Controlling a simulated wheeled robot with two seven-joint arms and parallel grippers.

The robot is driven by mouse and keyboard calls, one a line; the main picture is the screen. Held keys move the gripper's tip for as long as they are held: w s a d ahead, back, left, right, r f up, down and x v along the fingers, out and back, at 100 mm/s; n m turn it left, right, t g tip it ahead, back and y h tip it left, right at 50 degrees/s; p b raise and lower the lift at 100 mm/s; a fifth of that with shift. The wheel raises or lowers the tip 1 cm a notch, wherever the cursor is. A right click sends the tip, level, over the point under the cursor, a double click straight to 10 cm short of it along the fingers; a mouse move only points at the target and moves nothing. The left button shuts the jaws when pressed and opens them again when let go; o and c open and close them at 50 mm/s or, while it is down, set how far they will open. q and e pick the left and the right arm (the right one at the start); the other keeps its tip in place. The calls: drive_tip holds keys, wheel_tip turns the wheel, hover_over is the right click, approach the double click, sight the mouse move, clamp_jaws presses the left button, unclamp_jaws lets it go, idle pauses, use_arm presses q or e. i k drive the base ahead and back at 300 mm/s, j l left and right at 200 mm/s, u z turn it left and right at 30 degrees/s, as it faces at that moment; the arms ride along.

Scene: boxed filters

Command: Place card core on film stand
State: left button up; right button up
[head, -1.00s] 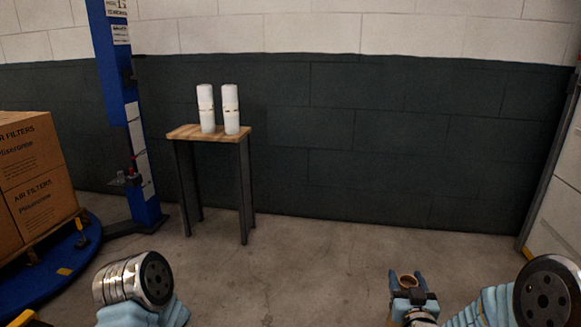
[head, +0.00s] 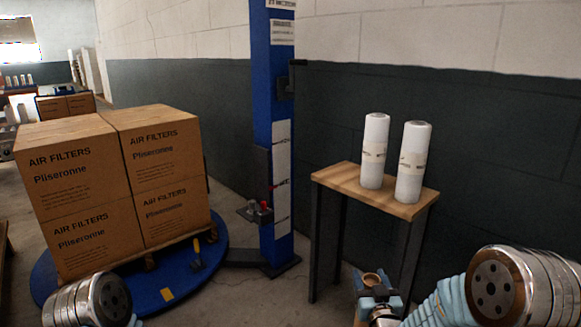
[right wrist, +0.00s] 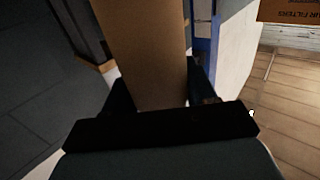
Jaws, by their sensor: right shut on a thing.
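The card core (head: 373,276) is a short brown cardboard tube; its open round end faces up in the head view. My right gripper (head: 372,290) is shut on it, low in the picture and in front of the stand. In the right wrist view the brown core (right wrist: 142,45) stands between the dark fingers (right wrist: 160,98). The film stand (head: 332,178) is a small wooden-topped table with dark legs at the right, apart from the core. Two white film rolls (head: 375,140) (head: 414,150) stand upright on its top. My left gripper is out of view; only its arm shows at lower left.
A blue post (head: 272,120) stands left of the stand. Stacked air filter boxes (head: 85,190) sit on a blue round base (head: 215,240) at the left. A dark and white wall (head: 480,130) runs behind the stand. The stand's front left top is bare.

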sight(340, 172)
drive_tip(key=i+j+u, duration=0.3)
drive_tip(key=i+u, duration=0.15)
drive_tip(key=i, duration=0.35)
drive_tip(key=i+u, duration=0.4)
drive_tip(key=i, duration=0.35)
